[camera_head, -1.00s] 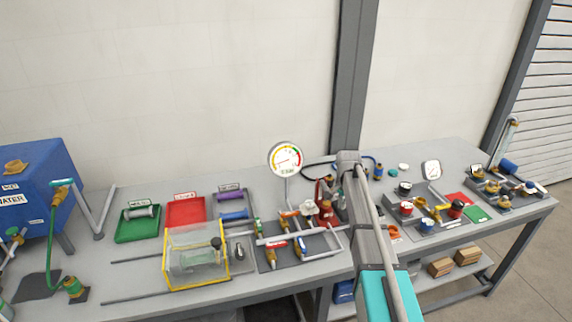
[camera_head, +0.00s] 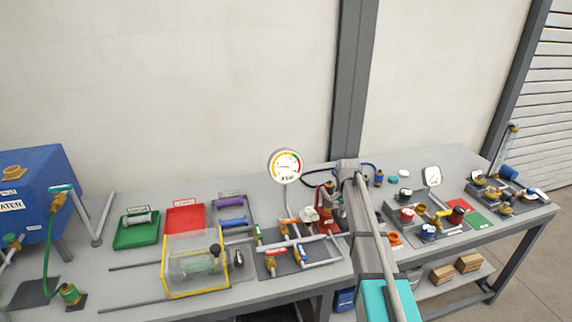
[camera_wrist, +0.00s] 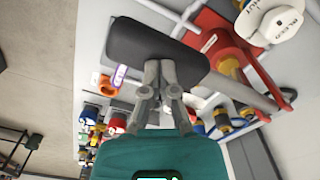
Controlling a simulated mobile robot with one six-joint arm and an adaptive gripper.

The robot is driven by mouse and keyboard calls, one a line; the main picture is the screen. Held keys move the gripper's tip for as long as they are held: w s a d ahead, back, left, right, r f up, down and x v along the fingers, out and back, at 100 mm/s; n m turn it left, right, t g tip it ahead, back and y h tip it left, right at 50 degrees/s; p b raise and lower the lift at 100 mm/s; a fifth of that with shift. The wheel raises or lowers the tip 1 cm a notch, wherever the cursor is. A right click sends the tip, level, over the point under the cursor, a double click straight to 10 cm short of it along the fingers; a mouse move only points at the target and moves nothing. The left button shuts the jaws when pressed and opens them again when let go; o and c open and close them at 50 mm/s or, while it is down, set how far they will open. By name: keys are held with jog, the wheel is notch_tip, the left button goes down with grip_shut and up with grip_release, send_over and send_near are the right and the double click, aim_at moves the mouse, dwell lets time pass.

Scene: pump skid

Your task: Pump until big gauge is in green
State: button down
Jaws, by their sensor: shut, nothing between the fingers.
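The big round gauge (camera_head: 285,166) stands on a thin stem at the back of the bench. Its needle appears to point left, outside the green arc, though the dial is small. The red hand pump (camera_head: 327,204) stands just right of the gauge, partly hidden by my arm. In the wrist view its red body (camera_wrist: 222,42) is at the upper right, with a thick black handle grip (camera_wrist: 130,45) across the view. My gripper (camera_wrist: 159,68) is shut and empty, its fingertips at the grip's lower edge. I cannot tell whether they touch it.
A white bleed knob (camera_wrist: 272,28) is close beside the pump. A valve manifold (camera_head: 290,250) and a clear yellow-edged box (camera_head: 166,272) lie left of my arm. A fitting board (camera_head: 425,212) lies to the right. The blue water tank (camera_head: 38,185) is far left.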

jog(key=shift+r+p, duration=3.55)
jog(key=shift+r, duration=0.4)
jog(key=shift+f, duration=0.2)
notch_tip(320, 180, down, 10)
jog(key=b, duration=1)
jog(key=shift+r, duration=0.25)
notch_tip(320, 180, up, 10)
jog(key=p, duration=1)
